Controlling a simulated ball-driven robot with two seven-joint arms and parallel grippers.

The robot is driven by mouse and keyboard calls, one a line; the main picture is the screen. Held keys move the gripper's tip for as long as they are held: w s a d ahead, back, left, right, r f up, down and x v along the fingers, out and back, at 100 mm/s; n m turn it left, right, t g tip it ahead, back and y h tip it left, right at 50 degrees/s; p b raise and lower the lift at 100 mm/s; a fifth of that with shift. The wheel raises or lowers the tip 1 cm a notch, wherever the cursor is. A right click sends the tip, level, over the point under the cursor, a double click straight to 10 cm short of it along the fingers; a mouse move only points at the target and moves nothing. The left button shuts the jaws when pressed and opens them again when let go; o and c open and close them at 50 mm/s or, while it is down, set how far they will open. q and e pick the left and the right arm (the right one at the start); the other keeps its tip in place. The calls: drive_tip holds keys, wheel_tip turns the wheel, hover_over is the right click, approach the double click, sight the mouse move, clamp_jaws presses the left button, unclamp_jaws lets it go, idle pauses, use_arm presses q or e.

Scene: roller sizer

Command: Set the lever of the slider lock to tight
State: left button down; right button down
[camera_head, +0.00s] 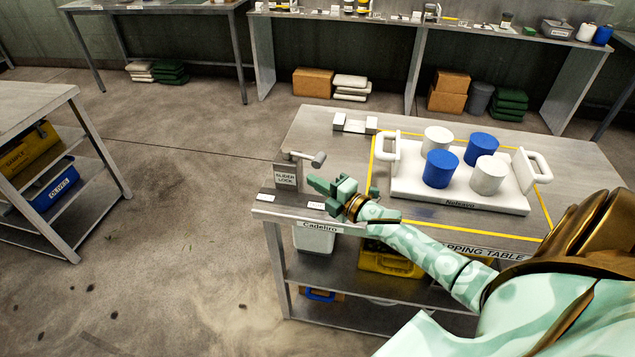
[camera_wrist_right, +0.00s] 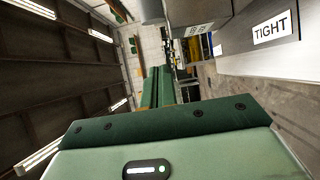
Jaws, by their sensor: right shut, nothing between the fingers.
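The slider lock (camera_head: 285,175) is a grey block with a "SLIDER LOCK" plate at the near left corner of the table. Its lever (camera_head: 318,159) points right from the block's top and ends in a grey cylindrical knob. Two small white labels (camera_head: 265,197) lie on the table edge by the block; their print is too small to read here. A "TIGHT" label (camera_wrist_right: 272,27) is readable in the right wrist view. My right gripper (camera_head: 316,183) is shut and empty, just below the knob in the picture, seemingly apart from it. My left gripper is out of view.
A white tray (camera_head: 455,200) with blue and white cylinders stands right of my gripper inside yellow lines. A small grey-and-white fixture (camera_head: 353,124) sits at the table's back edge. Shelves below hold bins. The floor left of the table is clear up to another shelved table (camera_head: 50,110).

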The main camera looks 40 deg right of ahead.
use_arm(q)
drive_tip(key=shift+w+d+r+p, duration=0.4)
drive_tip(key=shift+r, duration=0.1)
use_arm(e)
drive_tip(key=d+v, duration=0.1)
drive_tip(key=v, duration=0.8)
drive_tip(key=shift+d, duration=0.2)
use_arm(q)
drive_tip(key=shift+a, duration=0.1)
use_arm(e)
drive_tip(key=shift+f, duration=0.15)
